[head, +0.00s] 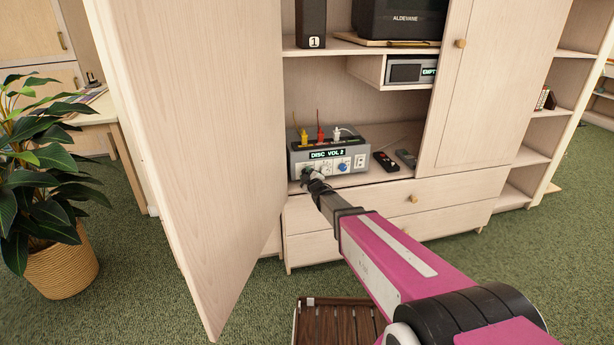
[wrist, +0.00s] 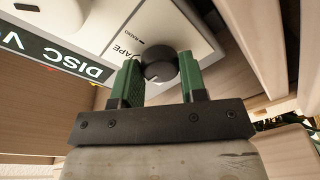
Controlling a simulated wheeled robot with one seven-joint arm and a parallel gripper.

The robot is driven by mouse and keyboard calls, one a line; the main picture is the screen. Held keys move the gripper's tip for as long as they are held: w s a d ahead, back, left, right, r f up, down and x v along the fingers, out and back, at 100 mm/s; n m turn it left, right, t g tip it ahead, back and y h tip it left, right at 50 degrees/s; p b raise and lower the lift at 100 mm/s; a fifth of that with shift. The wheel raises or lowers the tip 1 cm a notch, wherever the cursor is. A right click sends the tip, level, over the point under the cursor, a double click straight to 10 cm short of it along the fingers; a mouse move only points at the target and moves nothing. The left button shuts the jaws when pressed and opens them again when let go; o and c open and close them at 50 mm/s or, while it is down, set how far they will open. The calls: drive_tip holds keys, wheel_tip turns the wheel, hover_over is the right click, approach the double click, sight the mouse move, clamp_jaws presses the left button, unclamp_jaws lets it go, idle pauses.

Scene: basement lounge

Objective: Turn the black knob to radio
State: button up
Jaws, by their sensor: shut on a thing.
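A grey device (head: 300,157) stands on the cabinet's lower shelf, with a lit display (head: 327,154) reading "DISC VOL 2". The black knob (wrist: 159,66) shows in the wrist view on the device's pale front panel, between the green fingers of my gripper (wrist: 158,78). The fingers are shut on its sides. The labels "RADIO" and "TAPE" are printed beside it. I cannot tell clearly which label the knob points to. In the head view my gripper (head: 307,176) is at the panel's left end and covers the black knob.
A blue knob (head: 342,167) sits farther right on the panel. Yellow, red and white plugs stand on top. Remotes (head: 385,161) lie to the right on the shelf. An open cabinet door (head: 190,130) stands close left of my arm. A wooden slatted thing (head: 335,325) is on the floor.

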drive_tip(key=shift+m, duration=0.4)
drive_tip(key=m, duration=0.4)
drive_tip(key=shift+f, duration=0.1)
drive_tip(key=m+t, duration=0.1)
drive_tip(key=m, duration=0.3)
drive_tip(key=shift+m, duration=0.4)
drive_tip(key=m, duration=0.5)
drive_tip(key=shift+t+h, duration=0.3)
drive_tip(key=shift+h, duration=0.1)
drive_tip(key=shift+m+h, duration=0.4)
drive_tip(key=shift+m, duration=1.8)
drive_tip(key=o, duration=0.9)
drive_tip(key=shift+s, duration=0.1)
